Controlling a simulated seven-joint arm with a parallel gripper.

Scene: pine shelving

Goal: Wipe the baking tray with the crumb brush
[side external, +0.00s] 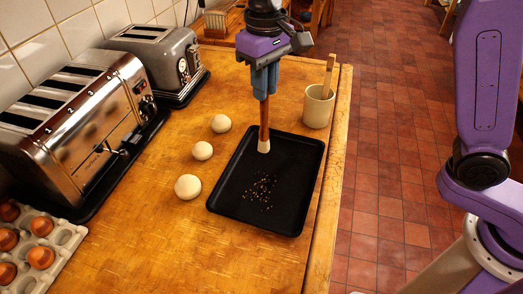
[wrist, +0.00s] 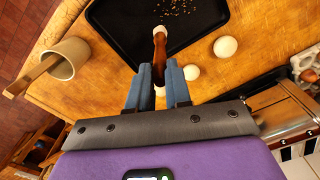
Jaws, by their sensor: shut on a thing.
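The black baking tray (side external: 232,199) lies flat on the wooden counter, with a scatter of brown crumbs (side external: 259,189) near its middle. My gripper (side external: 264,92) is shut on the wooden handle of the crumb brush (side external: 264,127) and holds it upright, pale bristles down, over the far part of the tray. I cannot tell whether the bristles touch the tray. In the wrist view the brush (wrist: 159,46) runs out from between my fingers (wrist: 159,85), and the tray (wrist: 118,30) and crumbs (wrist: 177,6) show beyond it.
A cream mug (side external: 318,107) with a wooden utensil stands right of the tray, near the counter's edge. Several pale dough balls (side external: 188,187) lie left of it. Two toasters (side external: 85,115) and an egg carton (side external: 42,245) line the left side. The tray's near side is clear.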

